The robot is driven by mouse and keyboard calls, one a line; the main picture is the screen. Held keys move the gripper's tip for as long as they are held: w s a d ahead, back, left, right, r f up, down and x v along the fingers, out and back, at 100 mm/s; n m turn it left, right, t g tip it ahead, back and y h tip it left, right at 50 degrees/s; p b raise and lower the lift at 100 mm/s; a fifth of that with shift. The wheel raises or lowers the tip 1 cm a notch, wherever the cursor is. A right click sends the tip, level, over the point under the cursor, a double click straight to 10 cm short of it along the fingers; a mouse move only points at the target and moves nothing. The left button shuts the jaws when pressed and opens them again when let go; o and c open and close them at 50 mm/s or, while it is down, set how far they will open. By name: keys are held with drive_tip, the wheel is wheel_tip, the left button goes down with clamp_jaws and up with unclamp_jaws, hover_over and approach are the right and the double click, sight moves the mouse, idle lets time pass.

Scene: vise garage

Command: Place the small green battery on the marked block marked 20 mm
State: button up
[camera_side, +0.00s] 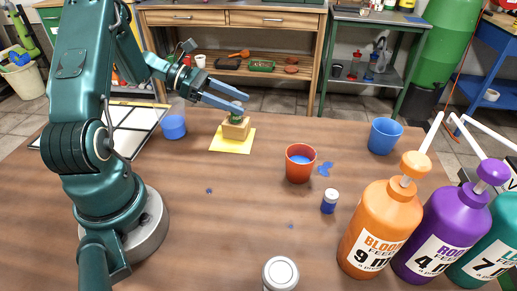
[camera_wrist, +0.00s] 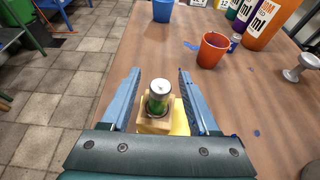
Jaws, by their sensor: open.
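The small green battery (camera_wrist: 157,103) stands upright on a light wooden block (camera_wrist: 147,126), its silver top facing the wrist camera. In the side view the block (camera_side: 235,131) sits on a yellow sheet (camera_side: 225,146), with only a little of the battery showing above it under the fingers. My gripper (camera_wrist: 159,76) is open, with one blue finger on each side of the battery and a gap visible on both sides. In the side view my gripper (camera_side: 241,102) is at the block's top. No 20 mm marking is readable on the block.
A blue cup (camera_side: 173,129) stands left of the sheet. A red cup (camera_side: 300,167), a small white-capped bottle (camera_side: 329,203) and another blue cup (camera_side: 384,137) stand to the right. Large pump bottles (camera_side: 380,232) fill the front right. Table around the sheet's front is mostly clear.

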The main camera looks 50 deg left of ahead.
sight(235, 103)
wheel_tip(235, 103, up, 6)
drive_tip(key=shift+d+f, duration=0.15)
drive_tip(key=shift+f, duration=0.1)
drive_tip(key=s+d+r+m+g+y, duration=0.1)
drive_tip(key=s+d+m+g, duration=0.2)
drive_tip(key=d+m, duration=0.25)
drive_tip(key=s+d+r+m+g+y, duration=0.1)
drive_tip(key=s+d+m+g, duration=0.2)
drive_tip(key=d+m, duration=0.3)
drive_tip(key=s+d+m+t+y, duration=0.1)
drive_tip(key=s+m+y, duration=0.2)
drive_tip(key=m, duration=0.4)
drive_tip(key=s+d+r+m+t+y, duration=0.1)
drive_tip(key=s+d+m+y, duration=0.1)
drive_tip(key=s+m+y, duration=0.2)
drive_tip(key=s+m, duration=0.2)
drive_tip(key=m, duration=0.2)
drive_tip(key=shift+s+d, duration=0.15)
drive_tip(key=shift+d, duration=0.15)
